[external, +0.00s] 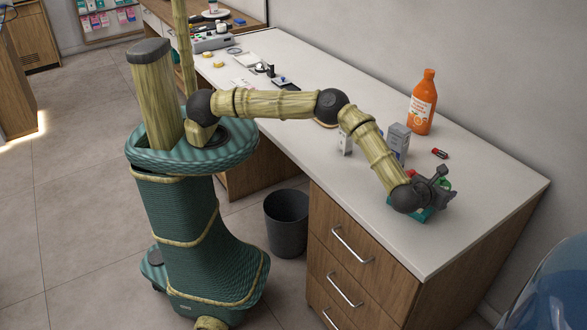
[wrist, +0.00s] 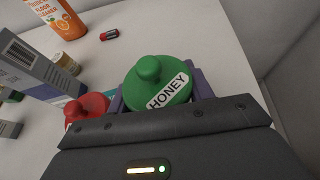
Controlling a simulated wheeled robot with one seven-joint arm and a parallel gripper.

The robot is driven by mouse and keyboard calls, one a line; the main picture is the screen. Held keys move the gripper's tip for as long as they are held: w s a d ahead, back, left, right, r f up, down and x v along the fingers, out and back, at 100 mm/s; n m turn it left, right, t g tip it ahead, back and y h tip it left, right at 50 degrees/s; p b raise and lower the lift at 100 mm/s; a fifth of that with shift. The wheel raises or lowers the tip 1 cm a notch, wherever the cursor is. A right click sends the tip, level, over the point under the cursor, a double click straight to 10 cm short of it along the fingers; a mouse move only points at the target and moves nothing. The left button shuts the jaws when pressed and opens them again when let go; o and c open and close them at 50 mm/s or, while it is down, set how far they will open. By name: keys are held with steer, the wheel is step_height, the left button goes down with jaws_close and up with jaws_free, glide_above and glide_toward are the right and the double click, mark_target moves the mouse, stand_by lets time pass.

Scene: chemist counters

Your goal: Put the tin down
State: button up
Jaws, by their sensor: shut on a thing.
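A green tin (wrist: 160,85) with a round knob on its lid and a white HONEY label is between the purple pads of my gripper (wrist: 160,95) in the wrist view. My gripper is shut on it. In the external view my gripper (external: 436,188) is low over the near right end of the white counter (external: 480,205), and a bit of the green tin (external: 444,184) shows behind it. The tin's underside is hidden, so I cannot tell whether it touches what is below.
A red-lidded thing (wrist: 86,106) stands close left of the tin. A teal thing (external: 424,215) shows under my gripper. The counter's right end is clear.

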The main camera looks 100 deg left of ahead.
steer(key=shift+f, duration=1.3)
steer(key=shift+f, duration=0.2)
steer(key=o, duration=1)
steer(key=shift+r, duration=0.15)
steer(key=shift+r, duration=0.15)
steer(key=b+v, duration=0.2)
steer(key=v, duration=1)
